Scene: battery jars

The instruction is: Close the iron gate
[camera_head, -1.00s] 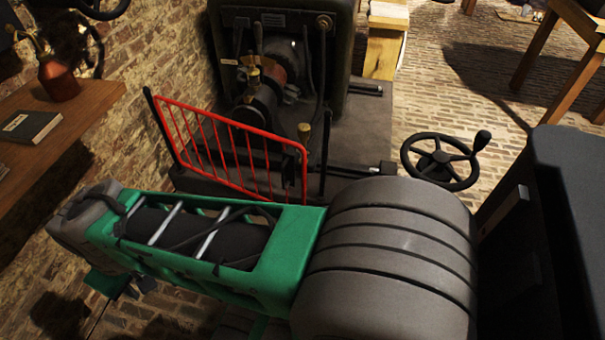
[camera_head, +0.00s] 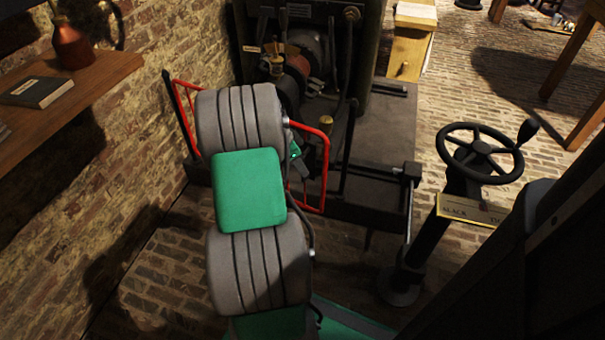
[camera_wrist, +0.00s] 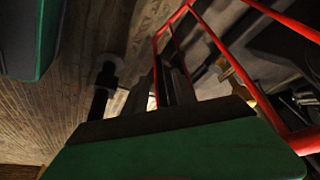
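The iron gate is a red barred frame (camera_head: 326,168) in the head view, in front of the dark machine. A black post (camera_head: 182,125) stands at its left end, and its right end is just left of a thin black upright. My arm hides its middle. My gripper (camera_head: 298,158), mostly hidden behind my arm, is close to the gate's right part. In the wrist view the red gate bars (camera_wrist: 262,95) cross the upper right, beyond a green part of my gripper. I cannot tell whether they touch, or whether the fingers are open or shut.
A black handwheel (camera_head: 478,150) on a stand with a plaque is to the right. A wooden shelf (camera_head: 100,75) with a book and a red bottle juts from the brick wall at left. Brick floor (camera_head: 165,270) is bare at lower left.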

